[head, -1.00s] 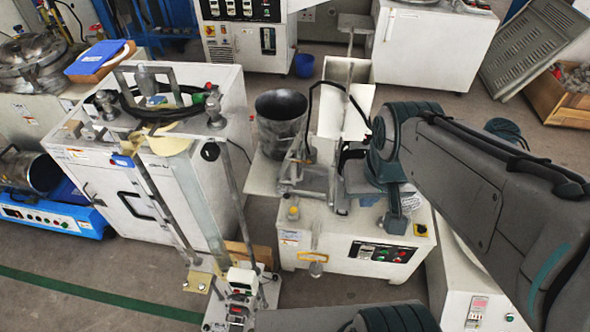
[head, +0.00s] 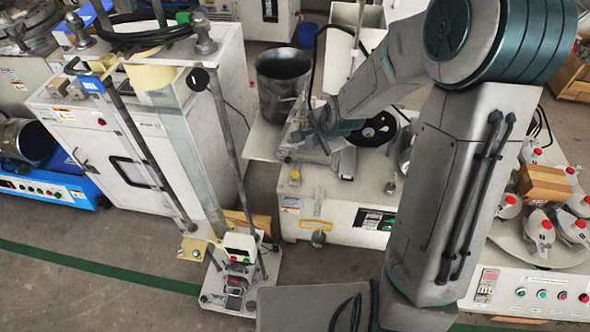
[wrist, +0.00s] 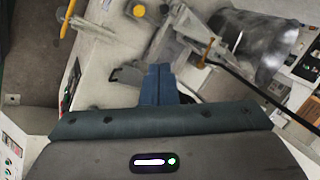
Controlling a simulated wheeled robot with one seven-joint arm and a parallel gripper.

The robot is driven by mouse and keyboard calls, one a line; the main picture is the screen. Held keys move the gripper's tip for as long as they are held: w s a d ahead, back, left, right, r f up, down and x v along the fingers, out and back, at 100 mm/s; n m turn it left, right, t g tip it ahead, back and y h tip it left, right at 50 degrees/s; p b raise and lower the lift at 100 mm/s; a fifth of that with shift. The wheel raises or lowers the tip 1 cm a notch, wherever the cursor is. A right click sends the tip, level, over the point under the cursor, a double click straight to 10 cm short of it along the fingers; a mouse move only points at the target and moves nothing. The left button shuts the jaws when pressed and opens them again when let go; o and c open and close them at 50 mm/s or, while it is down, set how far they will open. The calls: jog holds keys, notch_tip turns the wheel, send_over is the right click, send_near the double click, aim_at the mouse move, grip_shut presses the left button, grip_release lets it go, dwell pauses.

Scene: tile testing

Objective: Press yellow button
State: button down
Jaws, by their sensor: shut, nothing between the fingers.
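A small round yellow button (head: 295,176) sits on the front left top of the white machine (head: 340,200) in the head view. It also shows at the top of the wrist view (wrist: 138,10). My gripper (head: 298,135) is above and behind the button in the head view, near the metal clamp frame, apart from the button. In the wrist view my gripper's blue-grey fingers (wrist: 158,70) are together and empty, pointing at the machine top. My arm hides part of the machine's right side and front panel.
A dark metal pot (head: 282,80) stands behind my gripper. A metal lever frame (wrist: 185,40) lies just past my fingertips. A yellow handle (head: 316,225) is on the machine's front. A tall rod stand (head: 235,280) is to the left.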

aim_at(298, 176)
jog(key=w+a+f+m+t+y+b, duration=0.1)
jog(key=w+a+f+m+b, duration=0.1)
jog(key=f, duration=0.4)
jog(key=w+a+f+m+t+y+b, duration=0.1)
jog(key=w+a+f+m, duration=0.2)
jog(key=w+f+m, duration=0.2)
jog(key=shift+f+m+y+b, duration=0.3)
jog(key=shift+f+m+b, duration=0.05)
jog(key=shift+f+m, duration=0.4)
jog(key=shift+f, duration=0.15)
notch_tip(298, 176, down, 9)
jog(key=b, duration=0.6)
jog(key=shift+b, duration=0.35)
dwell(0.6)
jog(key=shift+f+b, duration=0.25)
jog(key=shift+b, duration=0.05)
